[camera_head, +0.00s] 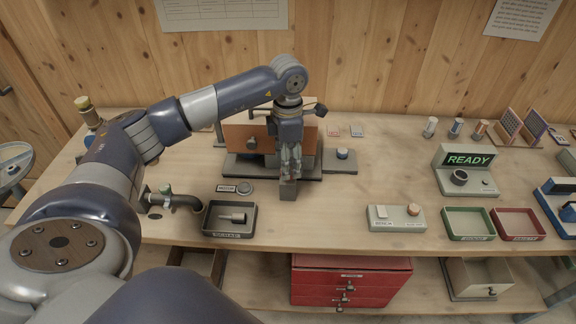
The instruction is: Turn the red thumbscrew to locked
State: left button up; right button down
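I cannot pick out a red thumbscrew; my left arm and gripper cover part of the machine where it could be. The machine has an orange-brown box body (236,136) on a dark grey base (240,168), with a dark round knob (252,143) on its front. My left gripper (290,174) points down in front of the machine's right part. A small grey block (288,192) shows right below its fingertips. Whether the fingers touch it or hold anything is too small to tell. My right gripper is not in view.
A dark tray (207,222) with a grey part, a grey box with an orange knob (413,210), and green (468,238) and red (518,238) trays line the front edge. A READY display (468,159) stands right. The table centre-right is clear.

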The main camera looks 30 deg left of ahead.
pick_arm(q)
notch_tip(320, 180, up, 9)
dwell(0.3)
jog(key=shift+r, duration=0.1)
